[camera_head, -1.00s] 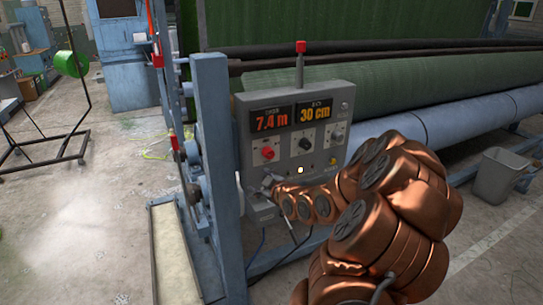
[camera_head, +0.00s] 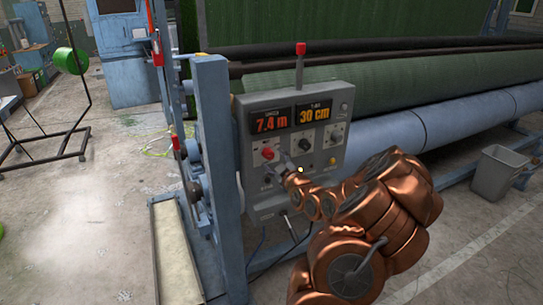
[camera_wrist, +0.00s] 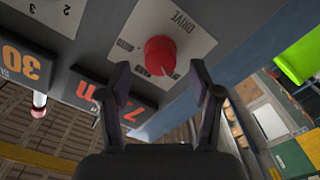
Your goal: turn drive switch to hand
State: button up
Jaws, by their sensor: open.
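The drive switch is a red round knob (camera_wrist: 160,55) on a light plate marked DRIVE in the wrist view, where the picture is turned. A small pale mark shows at its lower edge; the position labels beside it are too blurred to read. In the head view the red knob (camera_head: 267,154) sits on the left of the grey control panel (camera_head: 312,171), under the 7.4 m display. My gripper (camera_wrist: 158,78) is open, with one finger on each side of the knob's lower edge in the wrist view. I cannot tell if they touch it. In the head view my gripper (camera_head: 281,167) is just right of and below the knob.
A black knob (camera_head: 305,144) and another selector (camera_head: 336,134) sit right of the red one. A red-topped post (camera_head: 300,62) rises above the panel. A blue frame post (camera_head: 219,150) stands close on the left. A grey bin (camera_head: 497,174) stands at the right.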

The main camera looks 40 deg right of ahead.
jog(key=shift+p+x, duration=0.3)
jog(key=shift+x, duration=0.8)
jog(key=c, duration=1.1)
jog(key=shift+f, duration=0.1)
jog(key=shift+c, duration=0.2)
